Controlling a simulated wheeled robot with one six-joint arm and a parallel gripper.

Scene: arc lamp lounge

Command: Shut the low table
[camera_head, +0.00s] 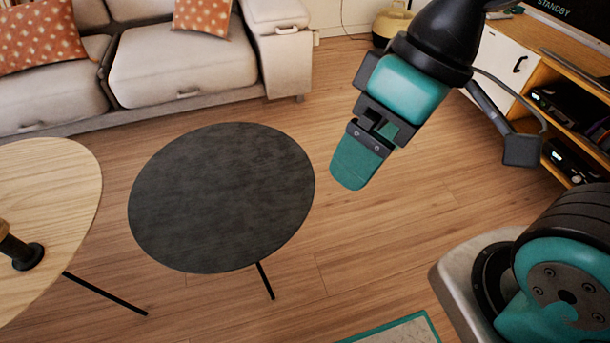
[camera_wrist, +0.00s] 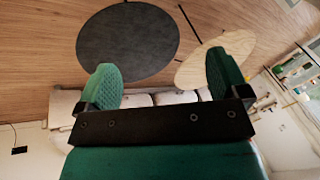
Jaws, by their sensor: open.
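A low round table with a dark grey top (camera_head: 222,196) stands on the wooden floor in the head view. One thin black leg shows under its front edge. It also shows in the wrist view (camera_wrist: 128,42), upside down. A second low round table with a pale wood top (camera_head: 52,200) stands to its left, cut off by the picture edge; it shows in the wrist view (camera_wrist: 215,60) too. I cannot see any drawer or door on either table. My gripper (camera_head: 357,165) hangs to the right of the dark table, apart from it. Its two green fingers (camera_wrist: 163,80) are spread and empty.
A beige sofa (camera_head: 185,60) with orange cushions (camera_head: 40,35) stands behind the tables. A wooden media cabinet (camera_head: 545,75) with a white door is at the right. Floor between table and cabinet is clear.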

